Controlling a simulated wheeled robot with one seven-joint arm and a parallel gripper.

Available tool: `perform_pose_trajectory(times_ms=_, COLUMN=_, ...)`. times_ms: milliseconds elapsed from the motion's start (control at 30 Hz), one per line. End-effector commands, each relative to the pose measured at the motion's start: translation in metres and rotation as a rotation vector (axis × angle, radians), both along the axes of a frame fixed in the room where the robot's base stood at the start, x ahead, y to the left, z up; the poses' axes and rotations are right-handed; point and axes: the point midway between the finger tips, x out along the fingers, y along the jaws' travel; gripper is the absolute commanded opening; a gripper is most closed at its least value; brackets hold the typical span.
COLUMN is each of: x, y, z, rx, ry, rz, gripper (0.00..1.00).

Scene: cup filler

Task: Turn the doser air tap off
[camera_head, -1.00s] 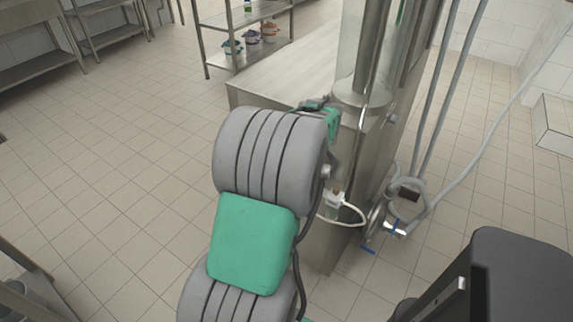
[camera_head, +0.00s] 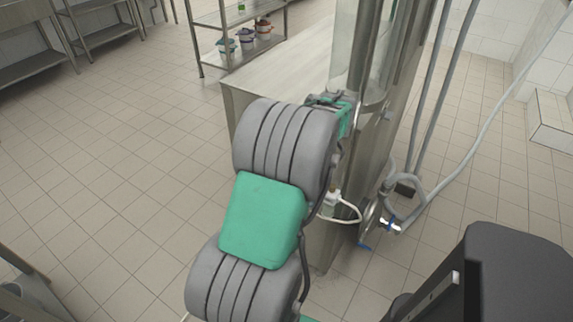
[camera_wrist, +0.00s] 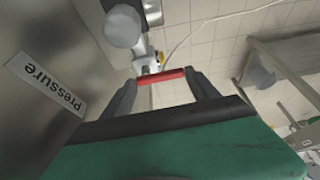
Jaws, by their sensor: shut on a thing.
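In the wrist view, a red tap handle (camera_wrist: 161,77) lies crosswise between the two dark fingers of my gripper (camera_wrist: 164,76). The gripper is shut on it, with a finger at each end of the bar. A metal fitting (camera_wrist: 146,60) shows just behind the handle. A plate reading "Pressure" (camera_wrist: 41,84) is on the steel panel at the left. In the head view, my own arm hides the gripper and the red handle beside the steel machine (camera_head: 345,165).
In the head view, a white hose (camera_head: 345,215) loops from the machine's side. Blue-handled valves (camera_head: 390,222) and grey hoses (camera_head: 420,185) stand to the right. A steel table (camera_head: 285,75) adjoins the machine. The tiled floor at left is clear.

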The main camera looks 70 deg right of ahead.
Motion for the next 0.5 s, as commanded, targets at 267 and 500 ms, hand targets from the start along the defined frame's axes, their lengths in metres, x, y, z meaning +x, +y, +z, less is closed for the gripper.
perform_pose_trajectory(times_ms=267, x=0.0001, y=0.0, z=0.0, rx=0.0, ry=0.0, rz=0.001, gripper=0.78)
perform_pose_trajectory(times_ms=500, x=0.0002, y=0.0001, z=0.0, rx=0.0, ry=0.0, rz=0.001, gripper=0.91)
